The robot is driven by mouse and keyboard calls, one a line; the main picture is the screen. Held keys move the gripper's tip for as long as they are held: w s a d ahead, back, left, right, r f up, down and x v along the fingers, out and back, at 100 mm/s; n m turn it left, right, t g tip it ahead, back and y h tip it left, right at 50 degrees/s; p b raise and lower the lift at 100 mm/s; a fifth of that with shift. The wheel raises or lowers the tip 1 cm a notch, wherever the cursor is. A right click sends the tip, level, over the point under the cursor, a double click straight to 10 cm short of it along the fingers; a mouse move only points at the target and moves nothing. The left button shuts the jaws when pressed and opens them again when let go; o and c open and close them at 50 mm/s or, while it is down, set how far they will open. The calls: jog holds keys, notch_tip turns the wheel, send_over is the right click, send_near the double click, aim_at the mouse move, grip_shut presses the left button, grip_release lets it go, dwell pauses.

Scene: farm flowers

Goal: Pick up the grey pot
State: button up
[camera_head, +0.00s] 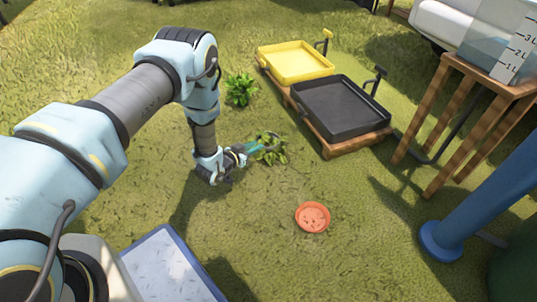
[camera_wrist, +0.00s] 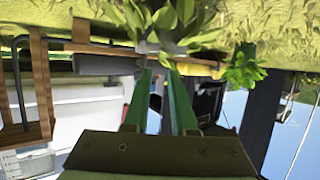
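In the wrist view, which looks upside down, the plant's leaves (camera_wrist: 180,22) hang at the top, just past the fingertips. The two green fingers of my gripper (camera_wrist: 160,72) stand apart with a gap between them. I cannot tell whether the tips touch the plant.
An orange round dish (camera_head: 313,217) lies on the grass. Another green plant (camera_head: 240,90) stands farther back. A yellow tray (camera_head: 295,62) and a black tray (camera_head: 340,108) sit on a wooden pallet (camera_head: 355,148). A wooden stand (camera_head: 465,125) and a blue post (camera_head: 480,210) are at right.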

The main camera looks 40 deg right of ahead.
aim_at(268, 144)
jog(key=b+x, duration=0.2)
jog(key=x, duration=0.3)
jog(key=shift+f, duration=0.1)
jog(key=b+x, duration=0.1)
jog(key=x, duration=0.1)
jog(key=b+x, duration=0.2)
jog(key=shift+f, duration=0.3)
jog(key=shift+w+d+b, duration=0.15)
jog(key=shift+d+b, duration=0.2)
jog(key=shift+d, duration=0.15)
jog(key=shift+c, duration=0.3)
grip_shut()
